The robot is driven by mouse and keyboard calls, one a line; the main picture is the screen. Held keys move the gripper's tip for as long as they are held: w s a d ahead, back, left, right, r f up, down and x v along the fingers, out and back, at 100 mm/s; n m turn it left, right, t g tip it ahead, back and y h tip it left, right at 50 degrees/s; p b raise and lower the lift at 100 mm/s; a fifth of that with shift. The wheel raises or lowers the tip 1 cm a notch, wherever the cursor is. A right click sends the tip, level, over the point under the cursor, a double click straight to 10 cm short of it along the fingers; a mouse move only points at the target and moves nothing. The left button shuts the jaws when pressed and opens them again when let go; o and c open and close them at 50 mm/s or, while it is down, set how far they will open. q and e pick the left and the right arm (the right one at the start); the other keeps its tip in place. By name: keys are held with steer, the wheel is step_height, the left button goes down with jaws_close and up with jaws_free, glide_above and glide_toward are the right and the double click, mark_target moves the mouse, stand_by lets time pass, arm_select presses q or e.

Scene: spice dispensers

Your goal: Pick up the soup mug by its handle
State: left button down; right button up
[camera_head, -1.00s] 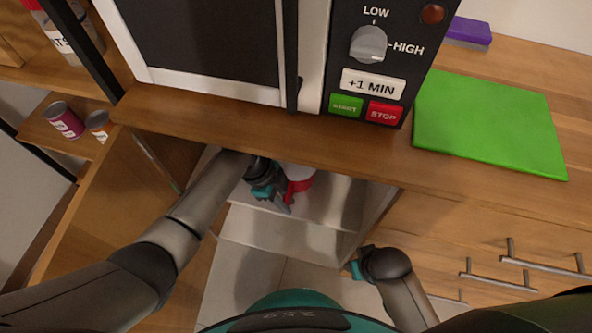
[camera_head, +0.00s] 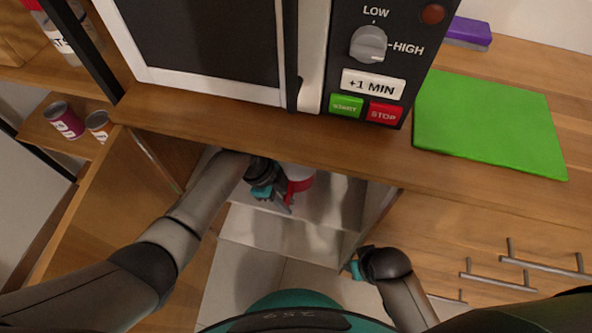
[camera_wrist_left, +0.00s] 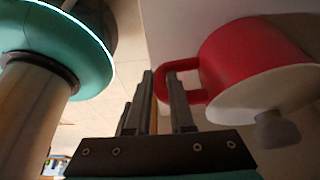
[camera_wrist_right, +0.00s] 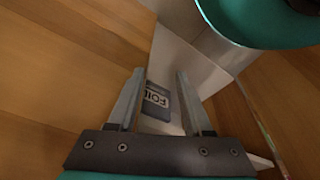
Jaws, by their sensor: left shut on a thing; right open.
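The soup mug (camera_wrist_left: 245,60) is red, with a white lid and a grey knob, in the left wrist view. It looks tilted there, the lid facing down in the picture. In the head view the mug (camera_head: 300,178) shows partly, in the cabinet opening below the counter edge. My left gripper (camera_wrist_left: 160,78) is shut on its red handle, one finger on each side of the handle's outer bar; it also shows in the head view (camera_head: 285,205). My right gripper (camera_wrist_right: 158,72) is open and empty, low at the right of the cabinet opening in the head view (camera_head: 353,269).
The counter edge (camera_head: 240,124) overhangs my left gripper. A microwave (camera_head: 368,65) and a green board (camera_head: 490,125) are on the counter. Cans (camera_head: 64,120) stand on a left shelf. A box marked FOIL (camera_wrist_right: 156,103) shows beyond my right fingers. Drawers are at the right.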

stand_by(0.4)
arm_select(q)
steer(key=shift+w+r, duration=0.1)
steer(key=shift+r, duration=0.1)
steer(key=shift+r, duration=0.1)
steer(key=shift+r+p, duration=0.15)
steer(key=shift+p, duration=0.25)
steer(key=s+a+p, duration=0.1)
steer(key=s+p, duration=0.2)
steer(key=s, duration=0.6)
steer(key=s+a+p, duration=0.2)
steer(key=s+p, duration=0.2)
steer(key=s, duration=0.4)
steer(key=shift+s+a, duration=0.3)
steer(key=shift+s, duration=0.05)
arm_select(e)
steer(key=s+d+f, duration=0.8)
steer(key=s+f, duration=0.1)
steer(key=s, duration=0.1)
steer(key=shift+s+h, duration=0.3)
steer(key=shift+h, duration=0.1)
